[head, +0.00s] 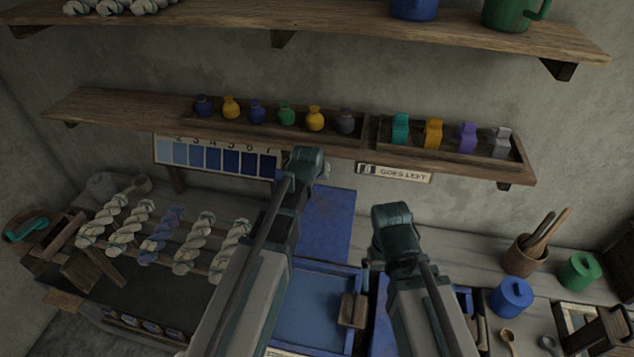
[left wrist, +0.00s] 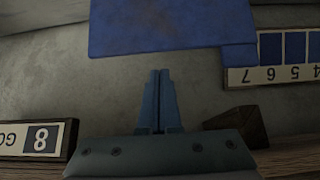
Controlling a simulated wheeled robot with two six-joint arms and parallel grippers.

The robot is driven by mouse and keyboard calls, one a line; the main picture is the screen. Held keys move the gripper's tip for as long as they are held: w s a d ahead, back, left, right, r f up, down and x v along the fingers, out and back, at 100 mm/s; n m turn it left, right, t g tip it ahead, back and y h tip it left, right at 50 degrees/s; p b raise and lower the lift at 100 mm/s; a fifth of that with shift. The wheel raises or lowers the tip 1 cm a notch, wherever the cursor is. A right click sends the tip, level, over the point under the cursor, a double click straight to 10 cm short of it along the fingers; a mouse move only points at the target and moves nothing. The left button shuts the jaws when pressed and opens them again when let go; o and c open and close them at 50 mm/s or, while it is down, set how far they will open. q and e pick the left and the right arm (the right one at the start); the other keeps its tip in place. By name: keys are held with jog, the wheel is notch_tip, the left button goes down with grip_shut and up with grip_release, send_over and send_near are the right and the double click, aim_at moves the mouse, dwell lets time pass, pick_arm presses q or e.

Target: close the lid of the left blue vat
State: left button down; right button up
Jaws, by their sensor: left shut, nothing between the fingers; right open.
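The left blue vat (head: 308,308) is open, with dark blue liquid inside a blue rim. Its blue lid (head: 328,222) stands raised behind it against the wall side. In the left wrist view the lid (left wrist: 170,24) fills the top. My left gripper (left wrist: 159,74) is shut and empty, its tips near the lid's edge with a gap between them in the picture. In the head view its fingers are hidden by the arm's end. My right gripper (head: 393,222) is over the area right of the left vat; it is open, its fingers hard to make out.
A shelf (head: 90,108) with small jars crosses the wall above. A numbered swatch card (head: 218,158) and a sign (head: 394,173) hang below it. A wooden paddle (head: 352,310) is at the vat's right side. Yarn skeins (head: 195,242) lie left; a blue pot (head: 511,298) stands right.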

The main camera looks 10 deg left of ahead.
pick_arm(q)
jog(key=b+x, duration=0.9)
jog(key=x, duration=0.4)
jog(key=shift+s+r, duration=0.1)
jog(key=shift+s, duration=0.05)
